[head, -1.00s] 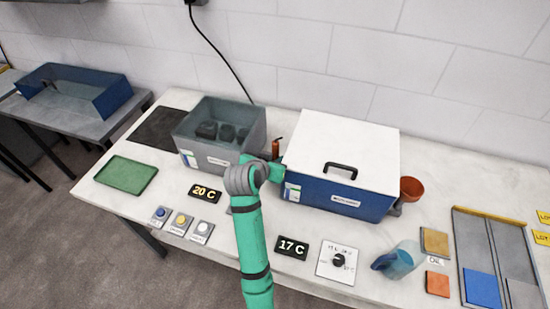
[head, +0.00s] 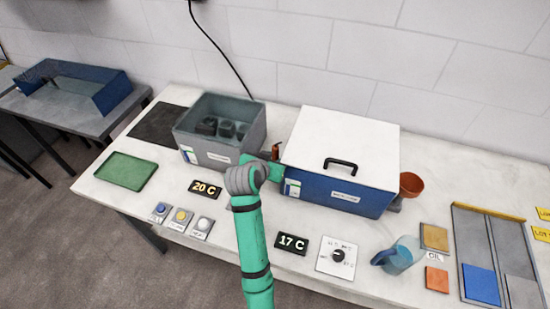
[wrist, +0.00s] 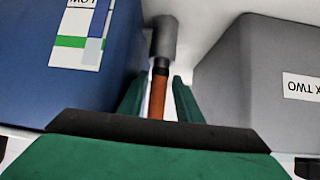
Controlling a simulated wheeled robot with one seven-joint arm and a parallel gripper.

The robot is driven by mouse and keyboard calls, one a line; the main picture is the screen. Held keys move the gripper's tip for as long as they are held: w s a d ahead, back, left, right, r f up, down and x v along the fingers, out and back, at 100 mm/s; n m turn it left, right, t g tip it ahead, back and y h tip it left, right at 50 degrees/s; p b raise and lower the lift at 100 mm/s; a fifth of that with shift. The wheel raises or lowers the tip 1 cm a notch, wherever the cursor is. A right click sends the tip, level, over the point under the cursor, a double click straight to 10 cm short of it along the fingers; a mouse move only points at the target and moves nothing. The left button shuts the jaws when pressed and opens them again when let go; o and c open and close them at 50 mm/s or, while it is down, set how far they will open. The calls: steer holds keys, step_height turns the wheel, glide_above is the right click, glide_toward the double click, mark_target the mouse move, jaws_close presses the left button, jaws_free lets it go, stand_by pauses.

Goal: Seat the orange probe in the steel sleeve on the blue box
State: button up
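The orange probe (wrist: 157,97) has a dark collar and lies between the two green fingers of my gripper (wrist: 160,85) in the wrist view. Light gaps show on both sides of it, so the fingers look open around it. A grey steel sleeve (wrist: 163,38) is in line beyond the probe's dark end, beside the blue box (wrist: 95,70). I cannot tell whether the probe's end is inside it. In the head view the probe (head: 277,150) shows small between the boxes, left of the blue box (head: 335,193); my gripper is largely hidden behind my wrist.
A grey open box (head: 222,155) stands close on the other side of the narrow gap; it also shows in the wrist view (wrist: 255,75). An orange cup (head: 411,185) stands right of the blue box. Display plates, buttons, a dial (head: 338,256) and a blue jug (head: 400,255) are in front.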

steer(key=shift+d+f, duration=0.15)
steer(key=shift+s, duration=0.15)
steer(key=v, duration=1)
steer(key=shift+a+r, duration=0.35)
steer(key=shift+s, duration=0.15)
